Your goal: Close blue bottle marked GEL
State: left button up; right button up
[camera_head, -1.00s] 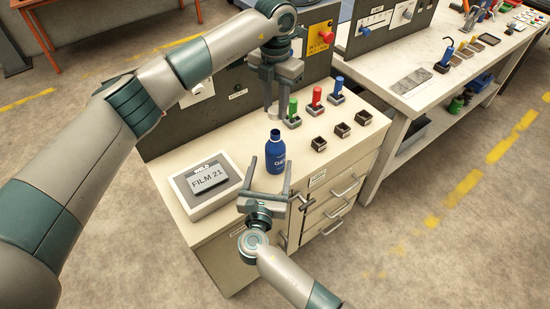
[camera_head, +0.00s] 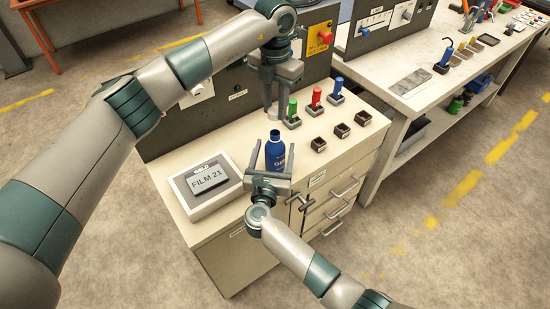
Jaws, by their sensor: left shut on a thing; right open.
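The blue bottle (camera_head: 275,149) stands upright near the front edge of the bench top, with part of its white lettering showing. My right gripper (camera_head: 271,160) comes from the front, open, with one finger on each side of the bottle. I cannot tell whether the fingers touch it. The lower part of the bottle is hidden behind the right gripper.
A dark panel stands behind.

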jog(key=shift+w+d, duration=0.2)
jog(key=shift+w, duration=1)
jog(key=shift+w+d, duration=0.2)
jog(key=shift+w, duration=1)
jog(key=c, duration=1.6)
pick_arm(q)
send_over(275, 138)
jog(key=shift+f, duration=2.5)
jog(key=shift+f, duration=0.15)
jog(key=shift+f, duration=0.75)
jog(key=shift+f, duration=0.55)
